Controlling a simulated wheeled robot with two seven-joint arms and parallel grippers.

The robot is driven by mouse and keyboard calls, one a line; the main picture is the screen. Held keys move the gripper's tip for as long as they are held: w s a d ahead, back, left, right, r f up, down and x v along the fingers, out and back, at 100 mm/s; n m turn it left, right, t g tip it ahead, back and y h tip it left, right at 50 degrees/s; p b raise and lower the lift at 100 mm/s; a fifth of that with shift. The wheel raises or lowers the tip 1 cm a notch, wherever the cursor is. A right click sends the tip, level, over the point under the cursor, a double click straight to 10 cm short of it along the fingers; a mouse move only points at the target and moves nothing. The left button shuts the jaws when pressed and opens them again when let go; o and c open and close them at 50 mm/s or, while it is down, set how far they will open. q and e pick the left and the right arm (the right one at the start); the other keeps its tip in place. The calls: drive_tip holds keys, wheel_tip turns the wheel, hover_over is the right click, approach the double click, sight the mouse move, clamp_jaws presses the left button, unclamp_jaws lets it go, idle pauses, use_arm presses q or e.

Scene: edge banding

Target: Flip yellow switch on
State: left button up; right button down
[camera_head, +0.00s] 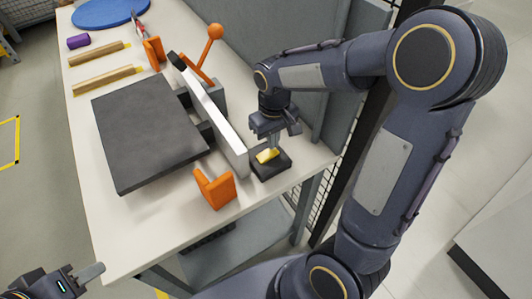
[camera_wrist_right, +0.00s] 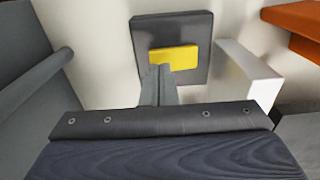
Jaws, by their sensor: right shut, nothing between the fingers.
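The yellow switch (camera_head: 268,155) sits on a small dark base (camera_head: 272,171) near the right edge of the table. In the right wrist view the yellow switch (camera_wrist_right: 173,58) lies on its dark square base (camera_wrist_right: 195,33). My right gripper (camera_head: 275,148) is shut and empty, pointing down. Its fingertips (camera_wrist_right: 159,68) overlap the near edge of the switch in the right wrist view; I cannot tell whether they touch it. My left gripper (camera_head: 82,279) is at the bottom left, away from the table top, and its opening is not clear.
A white upright fence (camera_head: 222,125) stands just left of the switch, beside a dark flat plate (camera_head: 148,139). An orange bracket (camera_head: 216,188) stands at the table's front, and an orange ball lever (camera_head: 215,32) further back. Wooden strips (camera_head: 102,80) lie at the left.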

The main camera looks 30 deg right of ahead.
sight(274, 152)
drive_tip(key=shift+f+b, duration=0.75)
drive_tip(key=shift+f, duration=0.2)
idle(0.6)
wheel_tip(274, 152, up, 7)
drive_tip(key=p, duration=0.6)
drive_tip(key=shift+r, duration=0.1)
idle(0.5)
drive_tip(key=s+a+r+m+t+y, duration=0.1)
drive_tip(key=s+a+r+t+y, duration=0.1)
drive_tip(key=s, duration=0.6)
drive_tip(key=s+a+r+m+t+y, duration=0.1)
drive_tip(key=s+a+r+t, duration=0.1)
drive_tip(key=s+r, duration=0.3)
drive_tip(key=s+t, duration=0.1)
drive_tip(key=s, duration=0.3)
drive_tip(key=shift+m+t+y, duration=0.3)
drive_tip(key=shift+y, duration=0.1)
